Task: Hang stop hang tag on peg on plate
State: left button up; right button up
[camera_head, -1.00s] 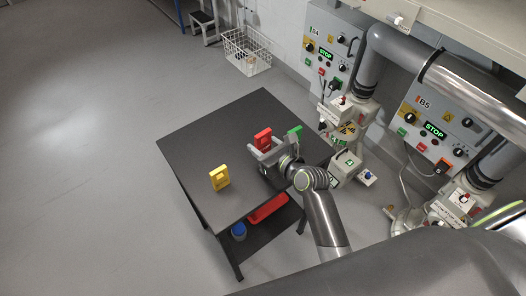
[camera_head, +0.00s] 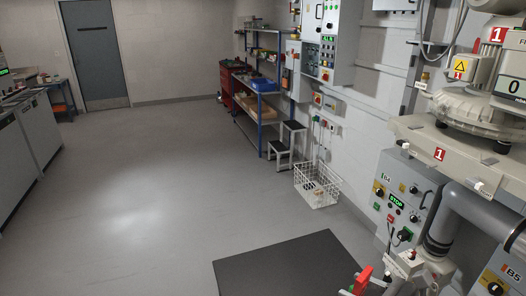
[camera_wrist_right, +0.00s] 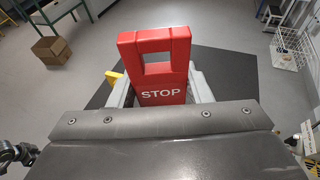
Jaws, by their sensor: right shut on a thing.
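The red stop hang tag (camera_wrist_right: 160,95) stands upright in the right wrist view, with a square hole near its top and white STOP lettering. My right gripper (camera_wrist_right: 158,101) is shut on it, with a grey finger on each side. In the head view only part of the red tag (camera_head: 362,278) shows at the bottom edge, and most of the gripper is cut off. I cannot make out the peg or its plate for certain. My left gripper is in neither view.
A yellow tag (camera_wrist_right: 115,77) shows partly behind the gripper. Panel B4 (camera_head: 412,190) and panel B5 (camera_head: 505,272) stand at the right with pipes. A white wire basket (camera_head: 318,187) is by the wall.

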jog(key=s+r+n+g+y, duration=0.2)
jog(key=s+r, duration=0.1)
jog(key=s, duration=0.2)
jog(key=shift+a+r+n, duration=0.2)
jog(key=shift+r+n, duration=0.05)
jog(key=shift+n, duration=0.05)
